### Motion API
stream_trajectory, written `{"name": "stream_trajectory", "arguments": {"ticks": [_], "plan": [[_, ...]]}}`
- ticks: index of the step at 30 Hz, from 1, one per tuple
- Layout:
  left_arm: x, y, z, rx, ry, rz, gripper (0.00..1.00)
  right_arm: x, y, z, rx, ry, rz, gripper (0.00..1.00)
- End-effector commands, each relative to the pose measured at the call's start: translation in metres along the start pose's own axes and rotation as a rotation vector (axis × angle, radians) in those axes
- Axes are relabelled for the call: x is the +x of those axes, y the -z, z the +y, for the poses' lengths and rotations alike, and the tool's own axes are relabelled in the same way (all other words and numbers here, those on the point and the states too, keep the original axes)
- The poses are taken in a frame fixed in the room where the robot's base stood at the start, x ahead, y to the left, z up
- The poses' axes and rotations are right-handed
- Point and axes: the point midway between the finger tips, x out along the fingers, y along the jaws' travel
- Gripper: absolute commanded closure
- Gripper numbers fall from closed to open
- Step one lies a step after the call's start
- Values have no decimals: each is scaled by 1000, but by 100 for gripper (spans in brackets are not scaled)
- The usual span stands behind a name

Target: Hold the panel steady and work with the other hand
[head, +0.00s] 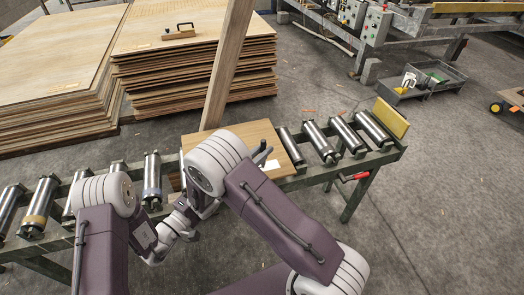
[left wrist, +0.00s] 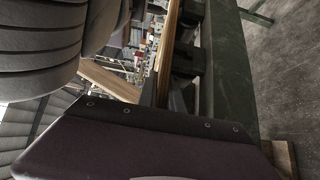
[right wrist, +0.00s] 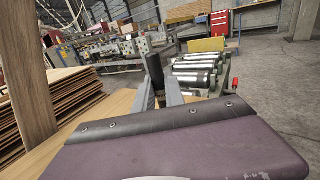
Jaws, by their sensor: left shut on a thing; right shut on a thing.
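The light-brown wooden panel (head: 272,137) lies on the roller conveyor, partly hidden by my arms, with a white patch (head: 271,165) on it. In the left wrist view its edge (left wrist: 169,45) runs up from my left gripper (left wrist: 162,88), which is shut on that edge. The left gripper is hidden behind my arm in the head view. My right gripper (right wrist: 156,92) is shut on a dark, upright, rounded handle (right wrist: 153,70) above the panel. The right gripper also shows small in the head view (head: 262,156). The lower end of the held tool is hidden.
Steel rollers (head: 320,142) lie on both sides of the panel. A yellow block (head: 391,117) stands at the conveyor's right end. A wooden post (head: 228,65) rises behind the panel. Veneer stacks (head: 195,70) stand behind, one bearing a black-handled tool (head: 179,32). Grey bins (head: 425,83) sit back right.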

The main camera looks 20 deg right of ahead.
Motion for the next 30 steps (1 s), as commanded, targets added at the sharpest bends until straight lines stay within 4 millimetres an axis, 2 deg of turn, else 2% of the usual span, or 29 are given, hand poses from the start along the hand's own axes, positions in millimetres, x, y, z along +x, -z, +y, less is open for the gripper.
{"name": "stream_trajectory", "arguments": {"ticks": [18, 30], "plan": [[0, 0, 0, 0, 0, 1, 100, 18, 0, -12, -1, 1, -1, 100], [0, 0, 0, 0, 0, 1, 100, 20, 0, -13, 0, 0, -1, 100]]}}
